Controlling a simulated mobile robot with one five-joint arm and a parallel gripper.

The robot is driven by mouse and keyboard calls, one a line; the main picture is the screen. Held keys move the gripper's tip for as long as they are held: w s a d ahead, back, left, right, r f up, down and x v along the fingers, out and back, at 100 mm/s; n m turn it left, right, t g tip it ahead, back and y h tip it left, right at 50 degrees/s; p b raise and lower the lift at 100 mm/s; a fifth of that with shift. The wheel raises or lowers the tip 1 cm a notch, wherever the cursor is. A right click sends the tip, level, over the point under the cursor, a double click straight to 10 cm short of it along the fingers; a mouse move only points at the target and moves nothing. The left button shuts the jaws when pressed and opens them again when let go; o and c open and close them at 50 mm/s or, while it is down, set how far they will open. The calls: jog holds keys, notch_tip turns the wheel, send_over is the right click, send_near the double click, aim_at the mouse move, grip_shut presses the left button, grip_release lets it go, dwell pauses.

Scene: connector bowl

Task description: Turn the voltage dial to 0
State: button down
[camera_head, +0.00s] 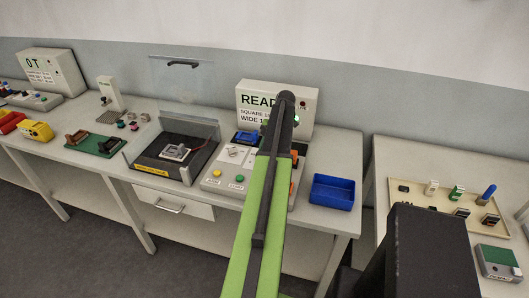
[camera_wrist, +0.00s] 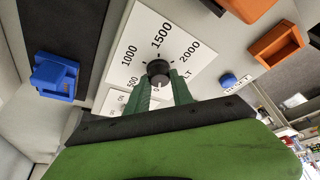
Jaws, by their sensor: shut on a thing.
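The voltage dial (camera_wrist: 158,69) is a small dark round knob on a white scale plate (camera_wrist: 186,33) in the wrist view. The plate reads 500, 1000, 1500 and 2000 around the knob. Where the dial points is too small to tell. My gripper (camera_wrist: 160,80) is shut on the dial, with a green finger on each side of it. In the head view my green arm reaches over the control panel (camera_head: 213,183), and the dial and fingertips are hidden behind it.
A box with a READ sign (camera_head: 251,97) stands behind the panel. An open blue bin (camera_head: 332,191) is right of it. A black fixture with a clear guard (camera_head: 165,160) is left. The panel also carries a yellow button (camera_head: 217,173) and a green button (camera_head: 238,179).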

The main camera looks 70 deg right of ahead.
dwell(0.4)
jog(key=c, duration=1.1)
grip_release()
jog(key=shift+s, duration=0.1)
jog(key=p+v, duration=1.6)
jog(key=v, duration=0.1)
jog(key=shift+d+r, duration=0.1)
jog(key=shift+r, duration=0.15)
